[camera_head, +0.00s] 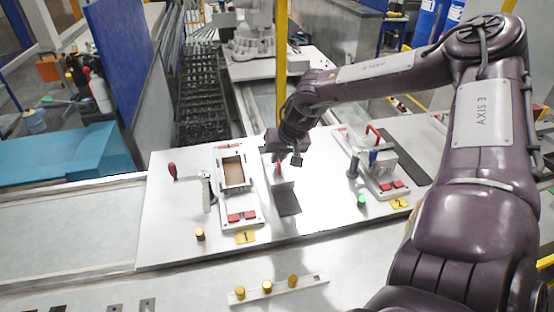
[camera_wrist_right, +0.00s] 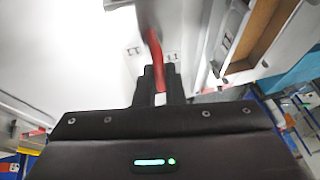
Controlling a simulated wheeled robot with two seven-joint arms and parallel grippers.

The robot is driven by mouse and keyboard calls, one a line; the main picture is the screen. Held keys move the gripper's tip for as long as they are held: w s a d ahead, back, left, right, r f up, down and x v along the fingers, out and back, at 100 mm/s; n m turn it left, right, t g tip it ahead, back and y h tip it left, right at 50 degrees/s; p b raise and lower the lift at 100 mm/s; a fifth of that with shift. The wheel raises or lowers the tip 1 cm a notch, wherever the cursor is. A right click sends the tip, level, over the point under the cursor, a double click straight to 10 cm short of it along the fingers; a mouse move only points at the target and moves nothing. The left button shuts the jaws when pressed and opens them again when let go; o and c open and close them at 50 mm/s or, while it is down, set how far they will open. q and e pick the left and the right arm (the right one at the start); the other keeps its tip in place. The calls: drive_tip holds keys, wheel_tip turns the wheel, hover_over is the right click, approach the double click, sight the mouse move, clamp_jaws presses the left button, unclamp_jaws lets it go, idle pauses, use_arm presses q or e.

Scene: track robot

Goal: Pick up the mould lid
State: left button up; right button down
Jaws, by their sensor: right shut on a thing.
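The mould lid (camera_head: 281,184) is a pale grey plate with a red handle (camera_wrist_right: 158,62). In the head view it is at the middle of the white table, partly hidden by my right gripper (camera_head: 286,154). The right gripper (camera_wrist_right: 160,92) is shut on the red handle, with the handle between its fingers in the wrist view. Whether the lid touches the table is not clear. An open mould (camera_head: 247,187) with a brown inside stands just left of the lid. My left gripper is not in view.
A dark patch (camera_head: 288,203) lies in front of the lid. A second fixture (camera_head: 384,181) with a grey block and red handle stands at the right. A red-handled clamp (camera_head: 207,190) is beside the open mould. A strip with yellow knobs (camera_head: 311,283) lies at the front.

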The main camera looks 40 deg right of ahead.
drive_tip(key=shift+r, duration=0.1)
idle(0.5)
drive_tip(key=shift+w+r, duration=0.15)
drive_tip(key=shift+r, duration=0.35)
wheel_tip(320, 180, up, 19)
drive_tip(key=b, duration=0.5)
